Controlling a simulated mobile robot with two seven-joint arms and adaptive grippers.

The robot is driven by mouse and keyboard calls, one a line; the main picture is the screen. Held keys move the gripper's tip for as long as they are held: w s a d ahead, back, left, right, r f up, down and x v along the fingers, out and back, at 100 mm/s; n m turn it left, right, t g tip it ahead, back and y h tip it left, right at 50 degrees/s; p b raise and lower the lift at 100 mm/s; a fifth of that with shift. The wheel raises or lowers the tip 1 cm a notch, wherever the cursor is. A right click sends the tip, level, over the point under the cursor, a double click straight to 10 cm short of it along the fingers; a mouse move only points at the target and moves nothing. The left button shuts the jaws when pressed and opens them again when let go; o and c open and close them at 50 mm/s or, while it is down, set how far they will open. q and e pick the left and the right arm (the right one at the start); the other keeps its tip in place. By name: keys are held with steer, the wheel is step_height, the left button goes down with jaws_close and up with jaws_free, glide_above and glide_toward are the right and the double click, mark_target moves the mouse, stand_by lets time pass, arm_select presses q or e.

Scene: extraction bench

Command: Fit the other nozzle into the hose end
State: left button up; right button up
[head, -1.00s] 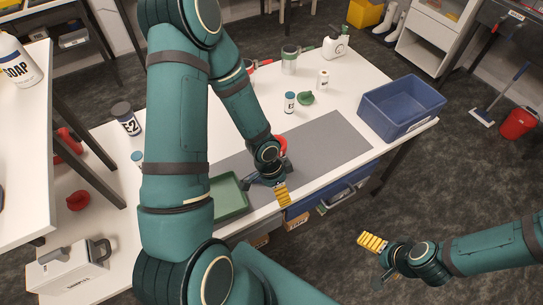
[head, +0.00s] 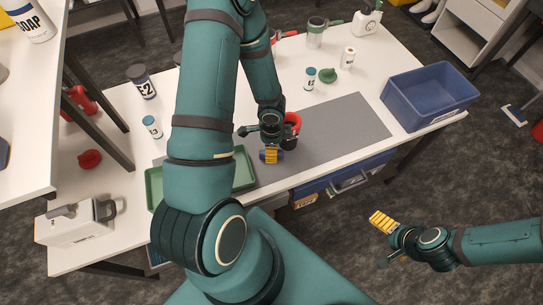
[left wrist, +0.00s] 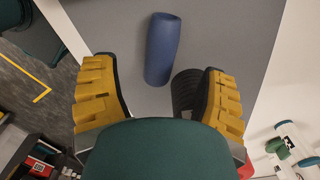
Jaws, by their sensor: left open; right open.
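A blue cylindrical piece (left wrist: 162,48), seemingly a nozzle, lies on the grey mat (head: 335,135). In the left wrist view it lies between and just beyond the open fingers of my left gripper (left wrist: 158,78), with no contact visible. A dark ribbed tube end (left wrist: 187,90), perhaps the hose end, shows beside the right-hand finger and is partly hidden by it. In the head view, my left gripper (head: 270,145) points down over the mat, next to a red ring-shaped part (head: 292,120). My right gripper (head: 384,236) is open and empty, off the bench's front side.
A green tray (head: 243,168) lies left of the mat, partly hidden by my left arm. A blue crate (head: 428,100) stands at the bench's right end. A small bottle (head: 310,77) and a green item (head: 328,76) stand behind the mat. The mat's right half is clear.

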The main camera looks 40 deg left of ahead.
arm_select(q)
step_height(320, 180, down, 5)
steer(key=b, duration=0.2)
steer(key=shift+w+f+b, duration=0.1)
steer(key=shift+f+b, duration=0.05)
steer(key=shift+b, duration=0.25)
jaws_close()
steer(key=shift+r, duration=0.2)
step_height(320, 180, up, 18)
steer(key=p, duration=0.8)
steer(key=shift+p, duration=0.4)
steer(key=shift+f, duration=0.1)
